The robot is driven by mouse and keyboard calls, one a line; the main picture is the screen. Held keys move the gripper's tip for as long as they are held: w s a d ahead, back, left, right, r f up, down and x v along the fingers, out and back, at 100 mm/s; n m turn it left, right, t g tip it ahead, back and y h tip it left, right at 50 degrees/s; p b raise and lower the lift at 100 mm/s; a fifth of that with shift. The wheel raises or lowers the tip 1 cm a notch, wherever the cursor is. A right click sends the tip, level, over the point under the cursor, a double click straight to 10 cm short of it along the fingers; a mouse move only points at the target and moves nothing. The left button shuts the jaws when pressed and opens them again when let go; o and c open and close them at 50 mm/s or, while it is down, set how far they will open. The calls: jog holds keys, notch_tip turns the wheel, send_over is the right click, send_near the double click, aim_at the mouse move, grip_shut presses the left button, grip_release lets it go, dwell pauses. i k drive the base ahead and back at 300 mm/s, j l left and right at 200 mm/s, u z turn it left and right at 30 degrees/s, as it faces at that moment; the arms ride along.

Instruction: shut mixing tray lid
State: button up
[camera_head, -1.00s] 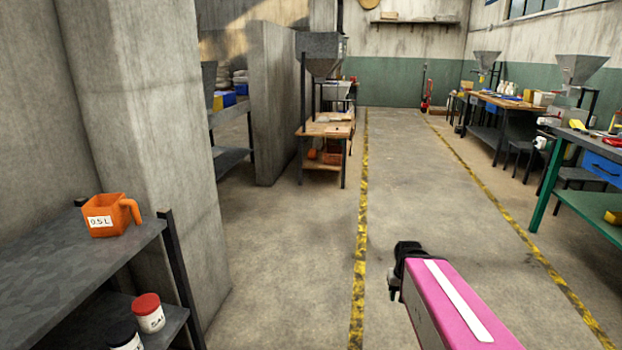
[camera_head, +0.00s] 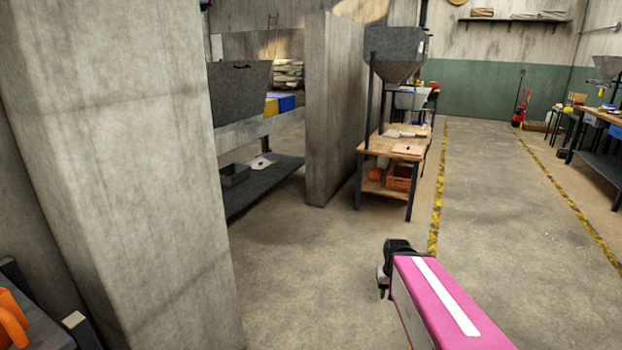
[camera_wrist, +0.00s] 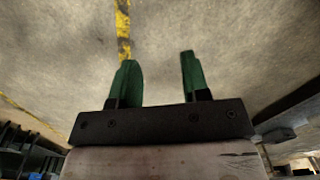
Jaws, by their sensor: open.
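A dark grey panel (camera_head: 240,95) with a small handle stands upright behind the concrete pillar in the head view; it looks like the raised lid of the mixing tray. Below it runs a pale grey trough wall (camera_head: 258,132), likely the tray, partly hidden by the pillar and the partition wall. My gripper (camera_wrist: 158,58) shows two green fingers apart with nothing between them, above bare floor. In the head view my gripper (camera_head: 382,290) is low at the centre, well in front of the tray and to its right.
A concrete pillar (camera_head: 120,170) stands close on the left, and a partition wall (camera_head: 342,110) stands just right of the tray. A wooden table (camera_head: 395,146) under a hopper (camera_head: 393,52) is beyond it. An orange jug (camera_head: 12,320) is at the lower left. The floor ahead (camera_head: 310,260) is clear.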

aim_at(238, 88)
jog(key=i+u, duration=0.2)
jog(key=i, duration=0.35)
jog(key=i+l+u, duration=0.15)
jog(key=i, duration=0.4)
jog(key=i+l+u, duration=0.2)
jog(key=i, duration=0.35)
jog(key=i+l+u, duration=0.1)
jog(key=i+u, duration=0.3)
jog(key=i+l+u, duration=0.4)
jog(key=i+j, duration=0.1)
